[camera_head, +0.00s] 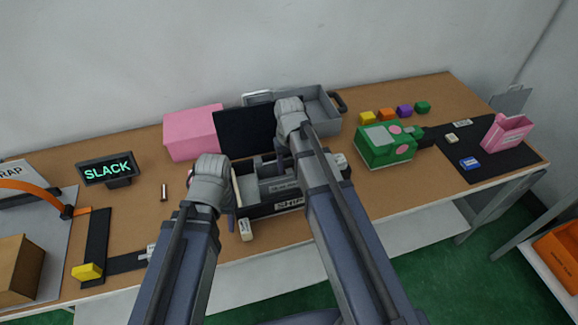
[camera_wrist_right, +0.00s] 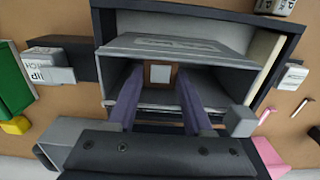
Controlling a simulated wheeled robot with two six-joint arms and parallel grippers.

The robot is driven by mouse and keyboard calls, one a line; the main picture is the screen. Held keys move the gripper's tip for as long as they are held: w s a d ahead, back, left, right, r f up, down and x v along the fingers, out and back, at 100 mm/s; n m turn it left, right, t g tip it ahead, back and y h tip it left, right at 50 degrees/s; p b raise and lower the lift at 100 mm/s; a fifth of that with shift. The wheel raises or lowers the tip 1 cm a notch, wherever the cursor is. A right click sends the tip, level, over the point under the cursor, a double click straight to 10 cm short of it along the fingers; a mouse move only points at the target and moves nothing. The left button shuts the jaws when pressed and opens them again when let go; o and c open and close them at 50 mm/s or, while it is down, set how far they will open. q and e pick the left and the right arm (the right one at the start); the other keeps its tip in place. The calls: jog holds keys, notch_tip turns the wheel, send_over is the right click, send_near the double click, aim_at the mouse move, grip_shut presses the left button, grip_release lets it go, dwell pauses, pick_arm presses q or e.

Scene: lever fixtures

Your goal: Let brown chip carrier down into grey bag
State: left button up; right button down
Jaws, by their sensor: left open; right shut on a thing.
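The grey bag (camera_wrist_right: 205,46) stands open inside a black bin. It also shows in the head view (camera_head: 246,185), partly hidden by my right arm. My right gripper (camera_wrist_right: 158,76) points down into the bag's mouth. It is shut on the brown chip carrier (camera_wrist_right: 149,74), a small brown piece with a pale square face between the fingertips. I cannot tell whether the carrier touches the bag's floor. In the head view the carrier is hidden. My left gripper (camera_head: 230,205) is open beside the bin's left end, its fingers mostly hidden by its wrist.
The black bin (camera_head: 262,211) reads SHIP. A black panel (camera_head: 245,132), a pink box (camera_head: 193,134) and a grey tray (camera_head: 322,110) stand behind it. A green box (camera_head: 380,153) is right, a SLACK sign (camera_head: 107,170) left. A pale block (camera_head: 245,230) sits near the front edge.

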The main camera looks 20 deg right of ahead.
pick_arm(q)
jog(key=shift+f+b, duration=2.75)
jog(key=shift+f, duration=0.3)
pick_arm(e)
jog(key=shift+f, duration=3.05)
jog(key=shift+c, duration=1.1)
grip_release()
pick_arm(q)
jog(key=shift+r, duration=0.1)
pick_arm(e)
jog(key=shift+r, duration=0.1)
